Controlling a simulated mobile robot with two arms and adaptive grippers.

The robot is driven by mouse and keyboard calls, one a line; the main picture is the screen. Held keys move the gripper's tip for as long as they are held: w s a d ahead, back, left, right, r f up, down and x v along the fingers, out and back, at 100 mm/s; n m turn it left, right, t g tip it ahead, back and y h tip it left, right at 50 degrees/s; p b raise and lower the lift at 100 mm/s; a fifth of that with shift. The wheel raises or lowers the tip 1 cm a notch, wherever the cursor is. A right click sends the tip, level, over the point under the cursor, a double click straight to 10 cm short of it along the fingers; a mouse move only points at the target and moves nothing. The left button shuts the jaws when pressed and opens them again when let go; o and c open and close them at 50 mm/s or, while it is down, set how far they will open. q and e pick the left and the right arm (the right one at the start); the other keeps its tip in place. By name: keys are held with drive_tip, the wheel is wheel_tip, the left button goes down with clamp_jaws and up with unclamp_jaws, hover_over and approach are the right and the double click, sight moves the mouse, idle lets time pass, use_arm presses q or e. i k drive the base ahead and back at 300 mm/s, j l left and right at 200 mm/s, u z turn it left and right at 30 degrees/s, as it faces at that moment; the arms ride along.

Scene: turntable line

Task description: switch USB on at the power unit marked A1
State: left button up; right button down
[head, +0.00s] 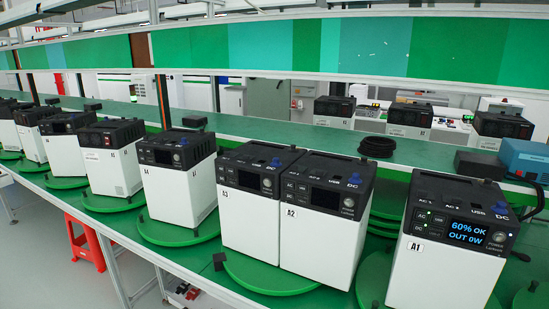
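The power unit marked A1 (437,272) stands upright at the front right, a white box with a black top. Its lit blue display (467,233) reads "60% OK" and "OUT 0W". Small buttons and tiny lights sit around the display, with a green glint at its left. A "USB" label (502,209) shows above the display at the right; whether a light there is on is too small to tell. Neither of my grippers is in view.
Units A2 (318,240) and A3 (247,225) stand close together left of A1, with dark displays. Several similar units stand farther left on green turntables. A black cable coil (377,146) and a blue box (525,160) are behind. A shelf rail crosses above.

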sight(438, 218)
drive_tip(key=z, duration=1.3)
